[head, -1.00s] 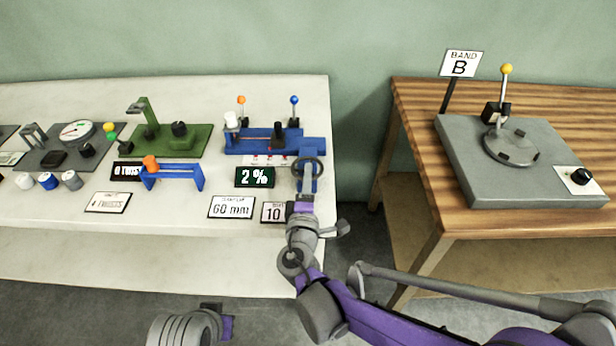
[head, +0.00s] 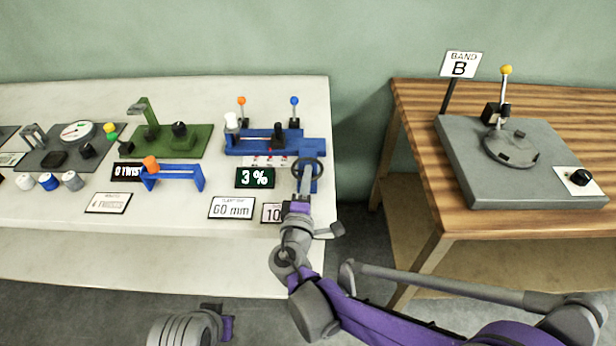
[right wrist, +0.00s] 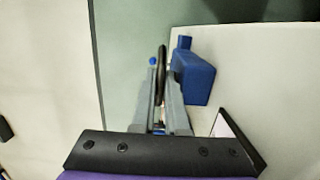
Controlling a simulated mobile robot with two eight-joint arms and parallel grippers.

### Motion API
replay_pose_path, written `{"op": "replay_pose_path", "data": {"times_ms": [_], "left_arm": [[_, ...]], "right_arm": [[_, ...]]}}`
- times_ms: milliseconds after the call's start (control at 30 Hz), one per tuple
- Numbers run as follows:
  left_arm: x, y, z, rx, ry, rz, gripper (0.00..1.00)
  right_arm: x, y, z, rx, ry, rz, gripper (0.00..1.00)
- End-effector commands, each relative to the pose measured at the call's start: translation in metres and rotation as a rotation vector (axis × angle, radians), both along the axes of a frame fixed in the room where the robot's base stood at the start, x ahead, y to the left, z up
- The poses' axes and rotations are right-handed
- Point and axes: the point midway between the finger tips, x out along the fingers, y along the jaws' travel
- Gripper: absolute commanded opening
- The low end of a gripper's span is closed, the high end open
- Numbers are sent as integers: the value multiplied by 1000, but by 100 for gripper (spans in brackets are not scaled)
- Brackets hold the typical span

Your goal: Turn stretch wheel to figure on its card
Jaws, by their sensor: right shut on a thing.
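The stretch wheel (head: 308,172) is a dark ring on a blue block at the right end of the white table. My right gripper (head: 304,184) is shut on the wheel's rim. In the right wrist view the wheel (right wrist: 162,72) shows edge-on between my gripper's grey fingers (right wrist: 161,95), beside the blue block (right wrist: 196,75). The dark display (head: 255,177) reads 3 %. A white card (head: 271,213) near my right wrist shows 10, and my arm hides part of it. My left gripper is not clearly in view; a grey arm part shows at the bottom.
A blue rig (head: 262,140) with orange and blue levers stands behind the display. A "60 mm" card (head: 231,207) lies in front. The wooden table (head: 425,130) with a grey plinth is at right, across a gap.

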Motion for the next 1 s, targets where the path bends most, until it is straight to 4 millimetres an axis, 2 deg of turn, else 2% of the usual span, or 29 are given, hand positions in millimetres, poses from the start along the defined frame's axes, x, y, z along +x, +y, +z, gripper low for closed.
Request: {"op": "replay_pose_path", "data": {"times_ms": [1000], "left_arm": [[0,0,34,0,-12,0,0]], "right_arm": [[11,24,0,1,3,-859,0]]}}
